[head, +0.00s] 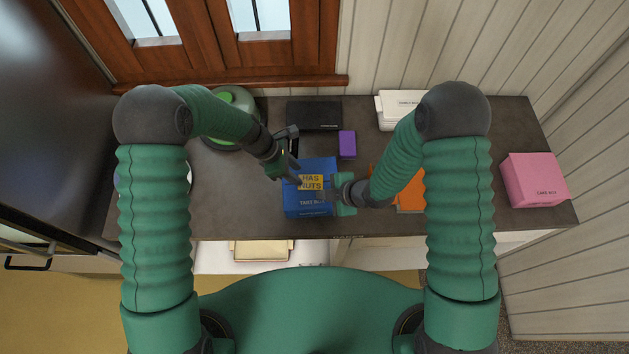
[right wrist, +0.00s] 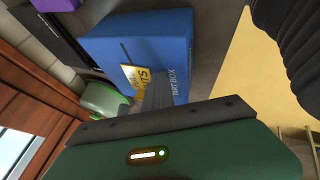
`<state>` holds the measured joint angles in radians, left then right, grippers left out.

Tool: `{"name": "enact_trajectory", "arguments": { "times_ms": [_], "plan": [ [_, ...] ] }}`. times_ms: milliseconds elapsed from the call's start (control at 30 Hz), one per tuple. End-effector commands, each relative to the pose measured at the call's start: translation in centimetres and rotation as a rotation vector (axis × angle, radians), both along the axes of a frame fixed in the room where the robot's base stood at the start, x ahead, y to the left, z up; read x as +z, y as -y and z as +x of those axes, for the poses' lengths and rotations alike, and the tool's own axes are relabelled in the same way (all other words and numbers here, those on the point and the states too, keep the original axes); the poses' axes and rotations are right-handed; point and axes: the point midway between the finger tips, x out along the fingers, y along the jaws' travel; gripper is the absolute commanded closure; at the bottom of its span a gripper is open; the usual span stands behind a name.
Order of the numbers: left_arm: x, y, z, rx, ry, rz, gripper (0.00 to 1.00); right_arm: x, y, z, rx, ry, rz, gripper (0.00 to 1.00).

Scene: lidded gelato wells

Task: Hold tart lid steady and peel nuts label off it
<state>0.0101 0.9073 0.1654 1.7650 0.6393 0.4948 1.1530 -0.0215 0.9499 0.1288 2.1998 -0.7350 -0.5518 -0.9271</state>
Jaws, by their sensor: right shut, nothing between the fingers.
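The blue tart box (head: 309,168) sits on the counter with its lid on top. A yellow nuts label (head: 310,182) lies on the lid; it also shows in the right wrist view (right wrist: 133,75). I cannot tell whether any edge of it is lifted. My left gripper (head: 290,172) is at the lid's left side, beside the label; its finger gap is too small to judge. My right gripper (head: 325,193) comes in from the right over the lid. Its fingers (right wrist: 157,92) are shut and empty, close to the label's edge, and hide part of the label and lid.
A purple box (head: 347,145) and a dark case (head: 314,115) stand behind the tart box. An orange box (head: 410,204) is partly hidden by my right arm. A pink cake box (head: 535,180) is far right, and a green round container (head: 232,103) is at back left.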

Motion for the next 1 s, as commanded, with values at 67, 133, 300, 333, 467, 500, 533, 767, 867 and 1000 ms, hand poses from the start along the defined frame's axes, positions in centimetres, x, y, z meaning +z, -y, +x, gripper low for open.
{"name": "enact_trajectory", "arguments": {
  "times_ms": [67,133,300,333,467,500,533,767,867,1000],
  "plan": [
    [-0.6,0.0,-0.1,0.000,-0.002,0.000,0.65,-0.7,0.3,-0.7,0.001,-0.019,-0.010,1.00],
    [-0.9,0.0,-0.1,0.001,-0.003,0.000,0.65,-0.7,0.3,-0.7,0.001,-0.019,-0.010,1.00],
    [-1.7,0.0,-0.1,0.001,-0.001,0.000,0.65,-0.7,0.3,-0.7,0.001,-0.019,-0.010,1.00],
    [-1.9,0.0,0.0,0.001,-0.001,0.000,0.65,-0.7,0.3,-0.7,0.001,-0.019,-0.010,1.00],
    [-2.5,0.0,0.0,0.000,-0.001,-0.001,0.65,-0.7,0.3,-0.7,0.001,-0.019,-0.010,1.00],
    [-2.7,0.0,-0.1,0.000,-0.002,-0.001,0.65,-0.7,0.3,-0.7,0.001,-0.019,-0.010,1.00],
    [-2.8,0.0,-0.1,0.000,-0.002,-0.001,0.65,-0.7,0.3,-0.7,0.001,-0.019,-0.010,1.00],
    [-3.1,0.0,0.0,0.000,0.000,0.000,0.65,-0.7,0.3,-0.7,0.001,-0.019,-0.010,1.00],
    [-3.1,0.0,0.0,0.000,0.000,0.000,0.65,-0.7,0.3,-0.7,0.001,-0.019,-0.010,1.00],
    [-3.1,0.0,0.0,0.000,-0.001,0.000,0.84,-0.7,0.3,-0.7,0.001,-0.019,-0.010,1.00]
  ]
}}
